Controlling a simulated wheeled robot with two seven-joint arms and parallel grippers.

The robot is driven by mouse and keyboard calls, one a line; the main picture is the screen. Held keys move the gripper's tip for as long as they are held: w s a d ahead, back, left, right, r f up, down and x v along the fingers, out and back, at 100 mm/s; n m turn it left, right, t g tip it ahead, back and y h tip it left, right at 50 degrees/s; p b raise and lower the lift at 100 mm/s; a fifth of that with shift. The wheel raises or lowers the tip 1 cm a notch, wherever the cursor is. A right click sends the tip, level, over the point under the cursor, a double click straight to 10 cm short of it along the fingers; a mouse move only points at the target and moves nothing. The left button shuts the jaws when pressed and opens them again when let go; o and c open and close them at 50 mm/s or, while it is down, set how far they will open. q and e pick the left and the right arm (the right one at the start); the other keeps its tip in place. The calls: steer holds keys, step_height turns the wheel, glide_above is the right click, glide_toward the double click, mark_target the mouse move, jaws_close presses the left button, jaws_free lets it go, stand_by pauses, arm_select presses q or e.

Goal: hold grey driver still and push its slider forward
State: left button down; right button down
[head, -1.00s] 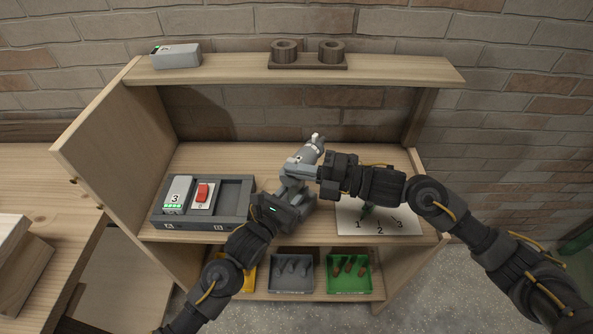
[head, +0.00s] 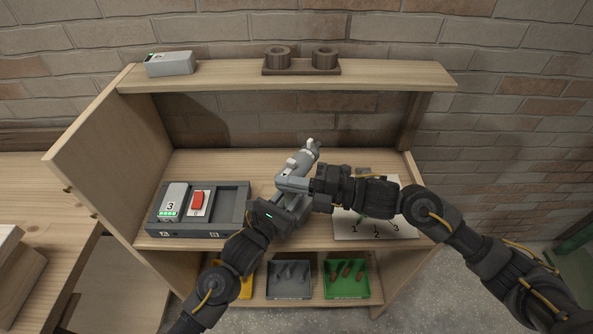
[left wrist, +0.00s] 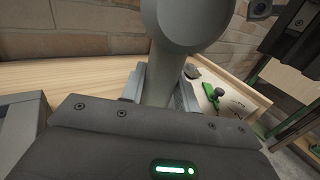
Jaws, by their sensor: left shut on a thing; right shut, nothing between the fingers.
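The grey driver (head: 308,154) is tilted above the middle of the workbench, its nose toward the back wall. My left gripper (head: 279,206) is shut on its handle, which rises between the fingers in the left wrist view (left wrist: 163,85). The driver's rounded grey body (left wrist: 187,20) fills the top of that view. My right gripper (head: 288,184) is shut and empty, its grey fingers at the near, rear part of the driver. Whether they touch it I cannot tell. The slider cannot be made out clearly.
A dark tray (head: 236,203) at left holds a grey block marked 3 (head: 172,198) and a piece with a red top (head: 198,201). A white numbered sheet (head: 400,226) lies at right. Grey (head: 289,291) and green (head: 347,292) bins stand below. An upper shelf (head: 220,78) overhangs the back.

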steer(key=v, duration=0.9)
steer(key=shift+d, duration=0.4)
arm_select(q)
steer(key=c, duration=1)
jaws_free()
steer(key=shift+o, duration=0.2)
steer(key=shift+s, duration=0.1)
steer(key=v, duration=1.2)
